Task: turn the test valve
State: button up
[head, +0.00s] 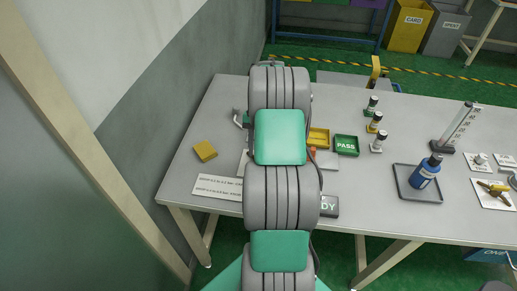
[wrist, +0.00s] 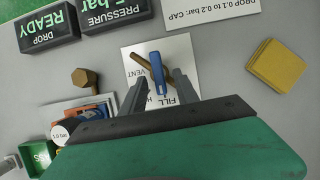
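The test valve (wrist: 158,70) shows in the wrist view: a blue lever over a brass bar on a white plate (wrist: 184,48). The plate carries the words VENT and FILL and a partly hidden word. The bar runs diagonally, and the lever points roughly along my gripper. My gripper (wrist: 161,78) has its two grey fingers apart, one on each side of the blue lever. Gaps show between lever and fingers; I cannot tell how far above the plate the tips are. In the head view my arm hides the valve and my gripper.
A yellow block (wrist: 276,65) lies right of the valve, near a DROP card (wrist: 212,12). PRESSURE (wrist: 115,12) and READY (wrist: 48,28) blocks and a brass bolt-like piece (wrist: 90,79) lie left. Bottles and a blue bottle's tray (head: 408,195) stand on the table's right.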

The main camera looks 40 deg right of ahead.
jog(key=p+v, duration=0.3)
jog(key=v, duration=0.5)
jog(key=shift+a, duration=0.1)
jog(key=a+r+n+t+h, duration=0.1)
jog(key=a+r+n, duration=0.1)
jog(key=a+r, duration=0.35)
jog(key=w+a+r+n+t+h, duration=0.1)
jog(key=a+r, duration=0.1)
jog(key=a, duration=0.6)
jog(key=a+r+n+t, duration=0.1)
jog(key=a+r+n, duration=0.15)
jog(key=a, duration=0.45)
jog(key=s+a+n+t+h, duration=0.1)
jog(key=s+a+n+t, duration=0.2)
jog(key=s+a, duration=0.7)
jog(key=shift+a+r+n+h, duration=0.3)
jog(key=shift+a+n, duration=0.2)
jog(key=shift+n, duration=0.45)
